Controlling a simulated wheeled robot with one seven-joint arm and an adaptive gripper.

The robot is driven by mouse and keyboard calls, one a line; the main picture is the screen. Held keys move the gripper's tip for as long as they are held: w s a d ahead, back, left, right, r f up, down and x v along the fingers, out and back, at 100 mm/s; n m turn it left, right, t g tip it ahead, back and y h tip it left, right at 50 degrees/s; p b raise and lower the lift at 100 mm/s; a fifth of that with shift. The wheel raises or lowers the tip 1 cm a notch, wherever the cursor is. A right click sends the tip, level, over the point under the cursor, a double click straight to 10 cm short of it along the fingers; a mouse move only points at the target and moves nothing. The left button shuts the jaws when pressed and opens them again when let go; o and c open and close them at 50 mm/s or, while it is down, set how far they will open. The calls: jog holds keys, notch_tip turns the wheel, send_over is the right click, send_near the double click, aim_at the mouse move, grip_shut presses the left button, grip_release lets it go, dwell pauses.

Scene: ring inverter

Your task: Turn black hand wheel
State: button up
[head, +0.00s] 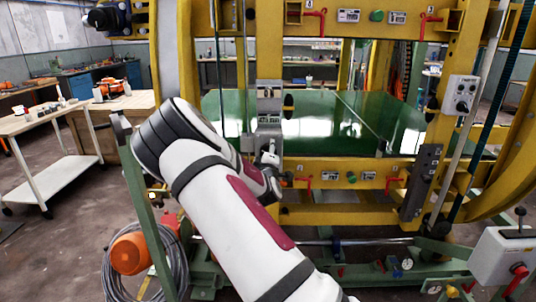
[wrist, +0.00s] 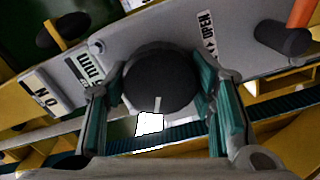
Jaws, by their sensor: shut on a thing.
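A round black hand wheel (wrist: 160,80) with a white index mark sits on a grey metal panel (wrist: 225,70) in the wrist view. "OPEN" and "mm" labels lie on either side of it. My gripper (wrist: 157,68) is shut on the wheel, with one teal-padded finger at its left side and one at its right. In the head view my gripper (head: 270,161) is at the lower end of the grey upright plate (head: 268,123) on the yellow frame. My arm and gripper hide the wheel there.
In the wrist view a black knob (wrist: 283,38) stands to the right and another black handle (wrist: 62,30) to the left. Red handles (head: 392,184) and green knobs line the yellow beam (head: 335,167). A green post (head: 143,205) rises left of my arm.

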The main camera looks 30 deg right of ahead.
jog(key=m+b, duration=0.1)
jog(key=m, duration=0.2)
jog(key=shift+m, duration=0.4)
jog(key=m+b, duration=0.1)
jog(key=m, duration=0.2)
jog(key=shift+m, duration=0.3)
jog(key=m+b, duration=0.5)
jog(key=m, duration=0.1)
jog(key=shift+d+f, duration=0.1)
jog(key=m+b, duration=0.4)
jog(key=shift+f+b, duration=0.1)
jog(key=shift+b, duration=0.3)
jog(key=m+b, duration=0.3)
jog(key=b, duration=0.2)
jog(key=shift+m, duration=0.3)
jog(key=m+b, duration=0.3)
jog(key=b, duration=0.2)
jog(key=m+b, duration=0.2)
jog(key=b, duration=0.1)
jog(key=shift+m, duration=0.3)
jog(key=shift+m+b, duration=0.3)
jog(key=shift+b, duration=0.1)
